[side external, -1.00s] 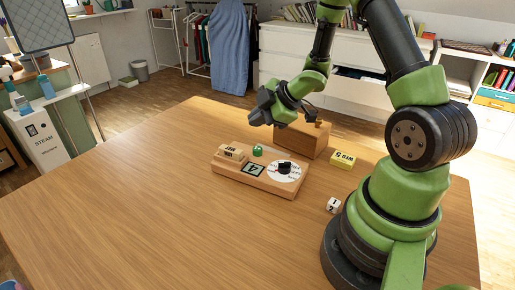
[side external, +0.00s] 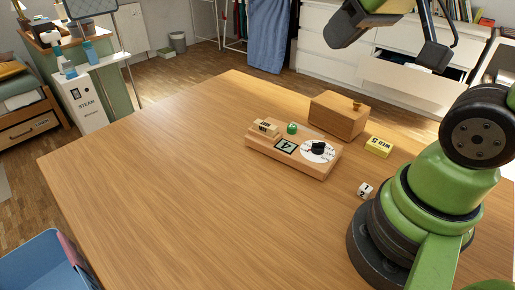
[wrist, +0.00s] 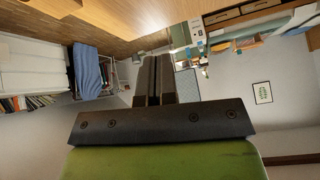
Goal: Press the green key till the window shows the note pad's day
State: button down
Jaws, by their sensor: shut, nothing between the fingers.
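A wooden device (side external: 295,166) lies on the table with a green round key (side external: 292,128) at its back edge. Its window (side external: 286,146) shows what looks like an upside-down 4. The yellow note pad (side external: 379,146) lies to the right of the device; its upside-down print looks like WED 5. My gripper (wrist: 154,65) is shut and empty in the wrist view, pointing out into the room. In the side view my arm's end is high at the top, well away from the green key, and partly cut off.
On the device are a white dial with a black knob (side external: 318,148) and a small lettered block (side external: 265,128). A wooden box (side external: 340,114) stands behind it. A white numbered cube (side external: 365,190) lies near my base. The table's front left is clear.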

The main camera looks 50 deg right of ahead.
jog(key=s+a+m+y, duration=0.1)
jog(key=s+a+y, duration=0.1)
jog(key=s+a, duration=0.2)
jog(key=shift+s+a+r+y, duration=0.25)
jog(key=shift+s+r+y, duration=0.05)
jog(key=shift+s, duration=0.25)
jog(key=shift+d, duration=0.1)
dwell(2.2)
jog(key=w+d+f+n+h, duration=0.3)
jog(key=w+d+n+h, duration=0.2)
jog(key=w+d, duration=0.75)
jog(key=w+d+f+n+y, duration=0.1)
jog(key=w+f+n+y, duration=0.1)
jog(key=f+n, duration=0.3)
jog(key=w+d+f+n+t+y, duration=0.1)
jog(key=w+f+n+y, duration=0.2)
jog(key=f+n, duration=0.2)
notch_tip(320, 180, down, 2)
jog(key=shift+w+d+f, duration=0.15)
jog(key=shift+d+f, duration=0.1)
jog(key=shift+d, duration=0.1)
